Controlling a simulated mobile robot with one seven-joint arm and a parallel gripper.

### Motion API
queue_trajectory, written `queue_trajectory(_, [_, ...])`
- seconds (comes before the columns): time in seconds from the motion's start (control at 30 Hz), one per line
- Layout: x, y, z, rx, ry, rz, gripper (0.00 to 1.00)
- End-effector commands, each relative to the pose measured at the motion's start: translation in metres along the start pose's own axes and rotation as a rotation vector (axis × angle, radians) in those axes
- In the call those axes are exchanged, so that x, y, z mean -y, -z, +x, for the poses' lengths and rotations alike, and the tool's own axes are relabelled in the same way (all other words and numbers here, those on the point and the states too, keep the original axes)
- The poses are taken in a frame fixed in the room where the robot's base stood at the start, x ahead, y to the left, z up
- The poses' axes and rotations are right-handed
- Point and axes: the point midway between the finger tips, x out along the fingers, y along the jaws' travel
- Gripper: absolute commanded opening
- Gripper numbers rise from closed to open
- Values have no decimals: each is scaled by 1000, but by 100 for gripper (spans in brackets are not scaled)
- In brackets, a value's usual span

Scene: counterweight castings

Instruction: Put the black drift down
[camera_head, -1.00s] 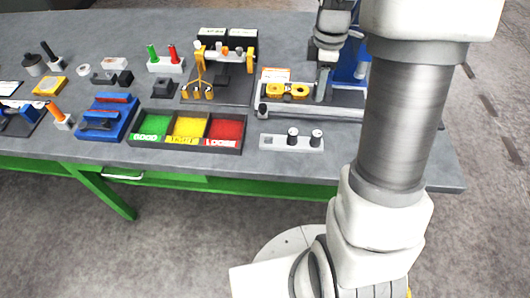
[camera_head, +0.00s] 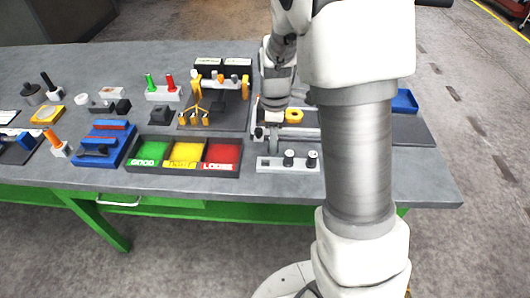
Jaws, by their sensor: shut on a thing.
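My gripper (camera_head: 273,128) points down over the right part of the bench, just behind the white block (camera_head: 268,162). It is shut on the black drift, of which little can be told apart from the fingers at this size. The white block stands at the bench's front edge and carries two black-topped pieces, one at its middle (camera_head: 289,158) and one at its right end (camera_head: 312,159). Its left end looks free. My gripper's fingertips look close to the block's left part; whether they touch it cannot be told.
A dark tray with green, yellow and red compartments (camera_head: 183,170) lies left of the white block. Behind it is a stand with yellow hooks (camera_head: 196,92). A yellow part (camera_head: 294,116) sits on a grey fixture, partly hidden by my arm. A blue bin (camera_head: 405,101) is at right.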

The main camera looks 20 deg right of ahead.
Motion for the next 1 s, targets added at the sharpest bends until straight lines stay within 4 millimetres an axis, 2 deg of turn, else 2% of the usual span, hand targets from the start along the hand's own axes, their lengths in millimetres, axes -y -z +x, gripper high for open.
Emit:
queue_trajectory(0.1, [-1, 16, 9, 1, 0, -3, 0])
queue_trajectory(0.2, [-2, 21, 13, 0, -1, -1, 0])
queue_trajectory(0.33, [-2, 22, 23, 1, 1, 1, 0])
queue_trajectory(0.53, [-2, 22, 51, 1, 1, 0, 0])
queue_trajectory(0.97, [-2, 22, 59, 0, -2, 0, 0])
queue_trajectory(1.0, [-2, 22, 57, 0, -1, 0, 45])
